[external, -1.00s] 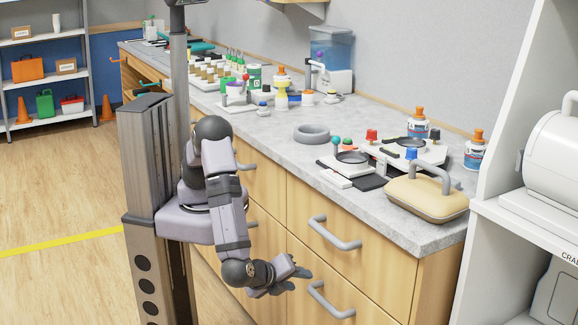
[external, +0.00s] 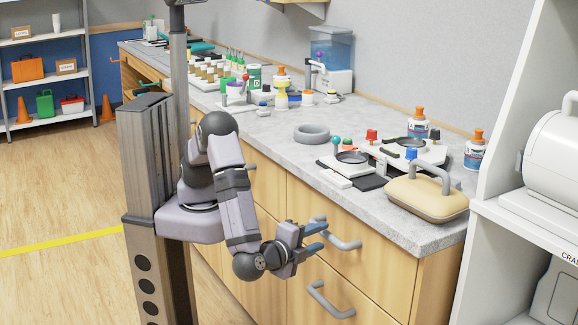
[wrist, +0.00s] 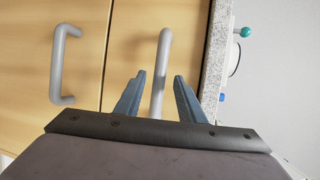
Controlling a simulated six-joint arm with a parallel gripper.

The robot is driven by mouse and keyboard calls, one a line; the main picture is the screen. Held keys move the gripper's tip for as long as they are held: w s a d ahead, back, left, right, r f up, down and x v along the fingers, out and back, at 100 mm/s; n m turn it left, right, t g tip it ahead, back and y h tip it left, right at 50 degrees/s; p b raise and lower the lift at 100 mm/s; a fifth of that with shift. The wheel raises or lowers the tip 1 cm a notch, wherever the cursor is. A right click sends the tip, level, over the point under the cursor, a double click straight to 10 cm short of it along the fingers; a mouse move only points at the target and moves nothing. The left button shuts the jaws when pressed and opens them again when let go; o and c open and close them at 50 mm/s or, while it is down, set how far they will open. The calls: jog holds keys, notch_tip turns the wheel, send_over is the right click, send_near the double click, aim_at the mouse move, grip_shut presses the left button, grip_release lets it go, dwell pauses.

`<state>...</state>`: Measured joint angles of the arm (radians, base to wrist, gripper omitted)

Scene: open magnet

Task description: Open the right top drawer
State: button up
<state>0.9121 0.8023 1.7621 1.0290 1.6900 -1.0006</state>
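The right top drawer (external: 375,262) is a wooden front under the counter's right end, and it looks shut. Its grey bar handle (external: 338,238) stands out from the front. My gripper (external: 321,232) is open at the left end of this handle in the external view. In the wrist view, the two blue-grey fingers of my gripper (wrist: 157,92) point toward the drawer, with the handle (wrist: 163,62) between them in the picture. The fingers do not appear to press on the handle. Exact depth between the fingertips and the handle cannot be told.
A lower drawer handle (external: 328,302) is below, and it also shows at left in the wrist view (wrist: 62,65). The grey countertop (external: 290,150) above carries a beige handled case (external: 425,203), bottles and small devices. A white shelf unit (external: 515,215) stands at the right.

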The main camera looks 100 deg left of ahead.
aim_at(323, 235)
jog(key=shift+x, duration=2.15)
